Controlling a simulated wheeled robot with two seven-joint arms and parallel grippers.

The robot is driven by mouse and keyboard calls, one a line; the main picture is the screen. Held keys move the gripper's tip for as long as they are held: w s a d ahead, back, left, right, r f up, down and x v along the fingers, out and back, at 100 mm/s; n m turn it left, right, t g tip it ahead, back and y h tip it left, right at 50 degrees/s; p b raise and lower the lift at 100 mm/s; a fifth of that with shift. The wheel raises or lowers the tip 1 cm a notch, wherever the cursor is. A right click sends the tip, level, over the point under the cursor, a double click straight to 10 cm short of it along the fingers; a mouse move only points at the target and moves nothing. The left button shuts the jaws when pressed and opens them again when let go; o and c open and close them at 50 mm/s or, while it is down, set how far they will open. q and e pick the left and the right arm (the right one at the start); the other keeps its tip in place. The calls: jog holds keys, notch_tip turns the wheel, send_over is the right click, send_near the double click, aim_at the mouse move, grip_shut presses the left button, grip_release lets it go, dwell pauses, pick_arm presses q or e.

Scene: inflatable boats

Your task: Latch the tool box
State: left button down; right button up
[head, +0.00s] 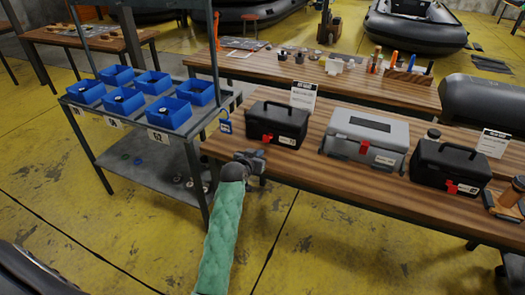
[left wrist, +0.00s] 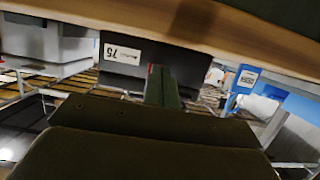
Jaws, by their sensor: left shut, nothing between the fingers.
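Three tool boxes stand in a row on the wooden bench: a black one (head: 283,121) at the left, a grey one (head: 380,134) in the middle and a black one (head: 455,165) at the right. Each has a red latch on its front; the left box's latch (head: 267,138) is too small to judge as fastened or loose. All lids look down. My left gripper (head: 254,160) is shut and empty at the bench's front edge, just before the left box. In the left wrist view its fingers (left wrist: 162,86) point at that box's labelled front (left wrist: 140,58). My right gripper is out of view.
A metal cart with blue bins (head: 168,112) stands left of the bench. A blue padlock-shaped tag (head: 225,125) hangs near the bench's left end. A second bench (head: 260,66) with tools is behind. Label cards (head: 303,94) stand behind the boxes. A brown jar (head: 510,195) is at the right.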

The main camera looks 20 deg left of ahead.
aim_at(268, 139)
pick_arm(q)
jog(key=shift+w, duration=1.35)
jog(key=shift+w+p, duration=0.3)
jog(key=shift+w, duration=0.3)
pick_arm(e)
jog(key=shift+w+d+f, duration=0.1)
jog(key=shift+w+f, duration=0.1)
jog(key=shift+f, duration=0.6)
pick_arm(q)
jog(key=shift+f, duration=0.1)
